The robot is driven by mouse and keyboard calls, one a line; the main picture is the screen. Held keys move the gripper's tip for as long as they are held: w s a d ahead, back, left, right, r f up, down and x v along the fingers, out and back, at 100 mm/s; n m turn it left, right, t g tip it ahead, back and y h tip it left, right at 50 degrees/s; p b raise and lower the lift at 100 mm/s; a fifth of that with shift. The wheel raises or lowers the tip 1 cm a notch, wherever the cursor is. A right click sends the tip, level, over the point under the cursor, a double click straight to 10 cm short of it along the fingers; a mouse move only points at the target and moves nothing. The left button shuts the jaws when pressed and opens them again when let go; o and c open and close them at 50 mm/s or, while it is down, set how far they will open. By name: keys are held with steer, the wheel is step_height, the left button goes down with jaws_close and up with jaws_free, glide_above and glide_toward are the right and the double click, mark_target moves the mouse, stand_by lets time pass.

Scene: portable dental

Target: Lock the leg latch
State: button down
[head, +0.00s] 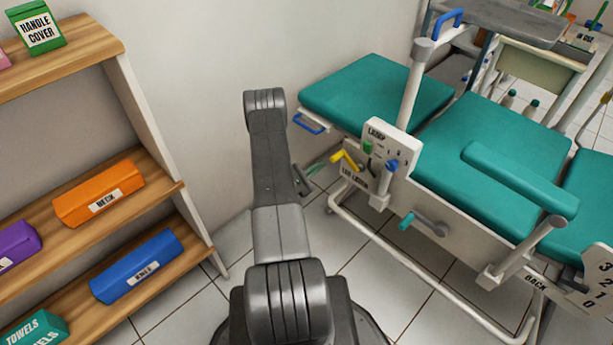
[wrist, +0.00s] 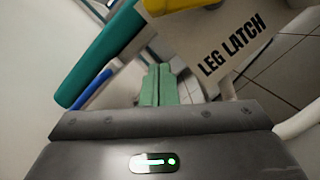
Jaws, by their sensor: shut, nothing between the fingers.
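The leg latch is a yellow lever (head: 346,160) on the white side panel (head: 378,185) of the teal dental chair, above the "LEG LATCH" label. The label (wrist: 235,45) is at upper right there. My gripper (head: 322,162) is shut and empty, its green fingers (wrist: 157,70) together and pointing at the lever from the left. I cannot tell whether the fingertips touch the lever.
A blue handle (head: 310,124) sticks out below the leg cushion (head: 375,92). A green and a blue control (head: 391,164) are on the panel near the lever. A teal-tipped crank (head: 425,224) is lower right.

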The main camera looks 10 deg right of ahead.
steer(key=shift+s+d+r, duration=0.4)
steer(key=shift+d+r, duration=0.2)
steer(key=shift+r, duration=0.25)
steer(key=shift+s+d+r, duration=0.35)
steer(key=shift+d+r, duration=0.25)
steer(key=shift+r, duration=0.2)
steer(key=shift+r+m+g+b, duration=0.3)
steer(key=shift+m+b, duration=0.2)
steer(key=shift+m, duration=0.5)
